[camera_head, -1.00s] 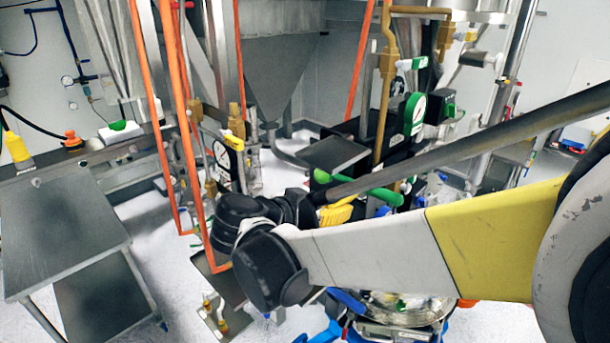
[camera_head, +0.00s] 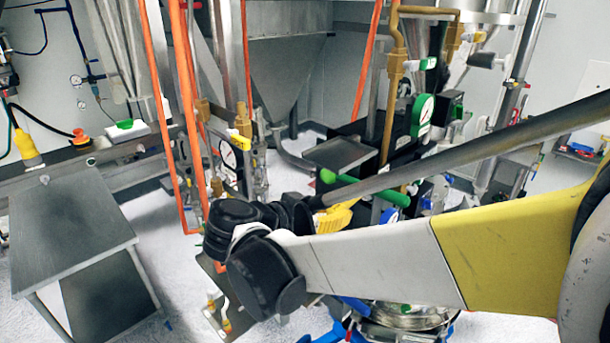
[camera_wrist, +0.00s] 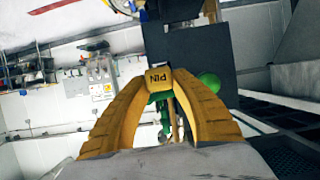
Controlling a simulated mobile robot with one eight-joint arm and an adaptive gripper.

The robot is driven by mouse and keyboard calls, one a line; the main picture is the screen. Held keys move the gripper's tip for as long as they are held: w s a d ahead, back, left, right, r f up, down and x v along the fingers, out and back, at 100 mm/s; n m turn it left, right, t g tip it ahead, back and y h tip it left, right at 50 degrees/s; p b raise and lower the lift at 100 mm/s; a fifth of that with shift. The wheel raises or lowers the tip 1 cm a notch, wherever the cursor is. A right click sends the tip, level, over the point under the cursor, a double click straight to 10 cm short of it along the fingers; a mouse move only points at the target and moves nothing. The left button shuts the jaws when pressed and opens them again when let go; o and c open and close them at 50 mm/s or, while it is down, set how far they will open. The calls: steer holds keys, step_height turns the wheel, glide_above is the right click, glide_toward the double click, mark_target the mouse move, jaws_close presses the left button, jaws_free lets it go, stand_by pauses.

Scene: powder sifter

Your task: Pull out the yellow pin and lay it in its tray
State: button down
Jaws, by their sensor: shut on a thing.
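My gripper (camera_wrist: 158,90) has yellow ribbed fingers, and they are closed together on the yellow pin (camera_wrist: 158,77). The pin's end face, marked "PIN" and appearing upside down, shows between the fingertips in the wrist view. In the head view my gripper (camera_head: 337,217) is partly behind my arm, below a green handle (camera_head: 362,190). The pin cannot be told apart from the yellow fingers there. Whether its shaft sits in a hole or is free is hidden. A flat dark grey tray-like plate (camera_head: 340,152) lies above and behind the gripper; I cannot tell whether it is the pin's tray.
The green handle's round end (camera_wrist: 208,82) is close to the right finger in the wrist view. A green-rimmed gauge (camera_head: 420,112), brass pipes (camera_head: 393,75) and orange uprights (camera_head: 186,120) crowd around the gripper. A bare steel table (camera_head: 70,230) stands at the left.

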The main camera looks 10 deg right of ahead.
steer(key=shift+s+a, duration=0.1)
steer(key=shift+a, duration=0.1)
steer(key=shift+s+a, duration=0.25)
steer(key=shift+a, duration=0.05)
steer(key=shift+s+a, duration=0.2)
steer(key=shift+a, duration=0.05)
steer(key=shift+s+a, duration=0.2)
steer(key=shift+a, duration=0.1)
steer(key=shift+s+a, duration=0.2)
steer(key=shift+a, duration=0.05)
steer(key=shift+s+a, duration=0.15)
steer(key=shift+a, duration=0.1)
steer(key=shift+a+b, duration=0.1)
steer(key=shift+b, duration=0.2)
steer(key=shift+s+a+b, duration=0.25)
steer(key=shift+s+a, duration=0.65)
steer(key=shift+a, duration=0.3)
steer(key=shift+s+a+b, duration=0.2)
steer(key=shift+s+a, duration=0.7)
steer(key=shift+a, duration=0.25)
steer(key=shift+r, duration=0.1)
